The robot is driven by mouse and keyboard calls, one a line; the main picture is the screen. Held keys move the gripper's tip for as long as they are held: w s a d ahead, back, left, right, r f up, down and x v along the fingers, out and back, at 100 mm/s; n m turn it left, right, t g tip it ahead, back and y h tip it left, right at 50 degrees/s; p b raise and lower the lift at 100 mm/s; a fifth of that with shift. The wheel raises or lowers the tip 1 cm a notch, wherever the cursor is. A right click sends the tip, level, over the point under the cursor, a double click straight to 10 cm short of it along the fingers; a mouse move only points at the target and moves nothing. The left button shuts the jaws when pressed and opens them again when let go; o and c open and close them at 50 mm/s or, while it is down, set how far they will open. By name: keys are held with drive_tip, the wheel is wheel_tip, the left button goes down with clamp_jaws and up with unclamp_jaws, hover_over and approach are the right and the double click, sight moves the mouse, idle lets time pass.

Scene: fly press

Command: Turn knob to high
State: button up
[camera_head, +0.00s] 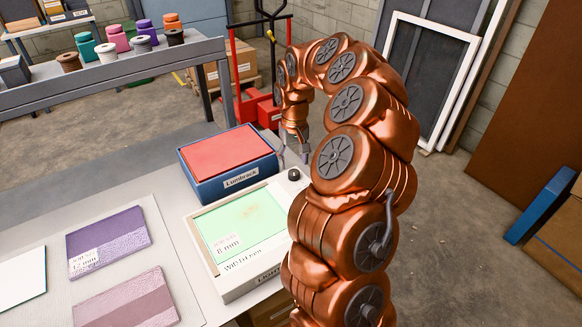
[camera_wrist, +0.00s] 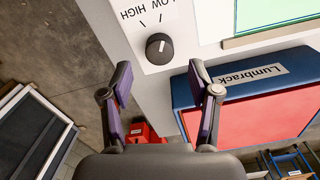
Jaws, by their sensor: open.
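The black round knob (camera_wrist: 159,48) sits on a white panel in the wrist view, below the printed words HIGH and LOW, each with a tick mark. A small light mark shows on its top, toward the LOW side, though its exact angle is hard to read. In the head view the knob (camera_head: 294,174) is at the far right corner of the light box (camera_head: 232,284). My gripper (camera_wrist: 161,78) is open and empty, its two fingers apart below the knob in the wrist view. In the head view my gripper (camera_head: 293,152) is above and near the knob, partly hidden by my arm.
A blue bin with a red top (camera_head: 232,165), labelled Lumbrack, stands beside the light box. Purple and pink sample plates (camera_head: 108,242) lie on the table at left. A shelf with several spools (camera_head: 115,70) is behind. Open floor lies beyond the table's right edge.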

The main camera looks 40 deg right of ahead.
sight(293, 172)
drive_tip(key=shift+f+p, duration=0.5)
drive_tip(key=shift+f, duration=1.65)
drive_tip(key=c, duration=1.2)
